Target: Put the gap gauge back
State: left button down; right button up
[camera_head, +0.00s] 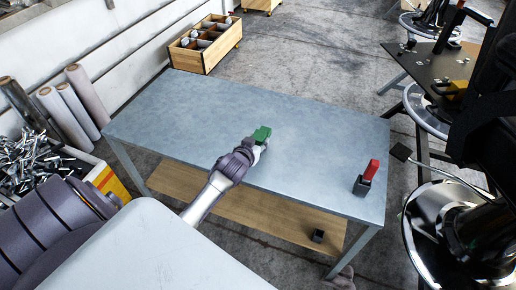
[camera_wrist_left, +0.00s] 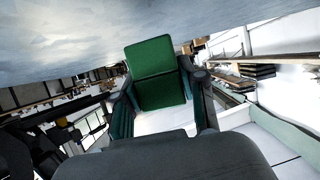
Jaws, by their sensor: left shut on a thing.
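My left gripper (camera_head: 258,143) is shut on a green block-like piece (camera_head: 262,133), which I take to be the gap gauge. It is over the front middle of the grey table; whether the piece touches the tabletop I cannot tell. In the left wrist view the green piece (camera_wrist_left: 156,72) sits between the two dark fingers (camera_wrist_left: 160,105), with a crease across it. A red piece (camera_head: 371,169) stands upright in a small dark holder (camera_head: 362,186) on the table's right part. A small dark block or holder (camera_head: 318,236) is on the wooden lower shelf. My right gripper is not in view.
The grey tabletop (camera_head: 230,105) is otherwise clear. A wooden compartment crate (camera_head: 204,45) stands behind it. A barber chair with a chrome base (camera_head: 455,225) is close on the right. Rolls (camera_head: 62,110) and a bin of metal parts (camera_head: 40,160) are at left.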

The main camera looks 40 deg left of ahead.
pick_arm(q)
notch_tip(320, 180, down, 4)
jog(key=shift+r, duration=0.2)
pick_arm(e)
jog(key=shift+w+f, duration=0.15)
pick_arm(q)
jog(key=shift+f, duration=0.1)
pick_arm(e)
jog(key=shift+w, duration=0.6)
pick_arm(q)
jog(key=shift+f, duration=0.2)
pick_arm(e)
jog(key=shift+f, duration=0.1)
pick_arm(q)
jog(key=c, duration=0.7)
grip_release()
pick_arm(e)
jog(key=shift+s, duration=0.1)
pick_arm(q)
jog(key=shift+o, duration=0.2)
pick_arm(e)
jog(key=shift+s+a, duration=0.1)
